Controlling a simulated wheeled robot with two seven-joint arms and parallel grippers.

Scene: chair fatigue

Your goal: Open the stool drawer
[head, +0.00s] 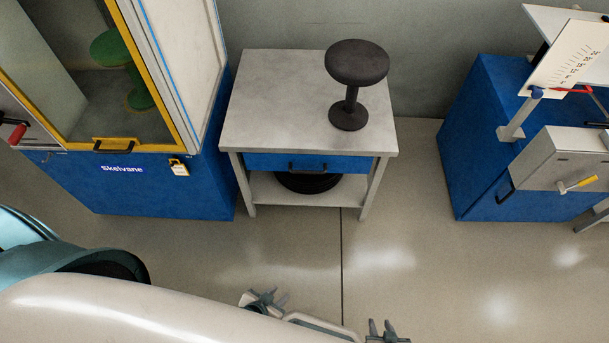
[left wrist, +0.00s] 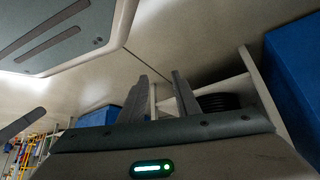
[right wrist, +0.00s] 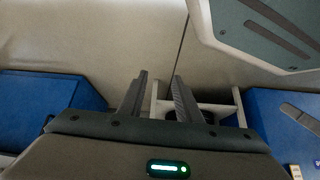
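A grey table (head: 280,105) holds a blue drawer (head: 265,162) under its top, with a dark bar handle (head: 308,168). The drawer front looks flush with the table frame, so the drawer is shut. A black round stool (head: 357,65) stands upright on the tabletop. My left gripper (head: 263,300) is in front of the table, well short of the handle; its fingers are apart and empty in the left wrist view (left wrist: 158,85). My right gripper (head: 387,332) is at the bottom edge, further right; its fingers are also apart and empty in the right wrist view (right wrist: 158,85).
A dark round thing (head: 308,182) sits on the table's lower shelf. A blue Skelvane cabinet (head: 140,185) with a yellow-framed door stands at left, close to the table. A blue workstation (head: 490,110) stands at right. The floor (head: 300,240) before the table is clear.

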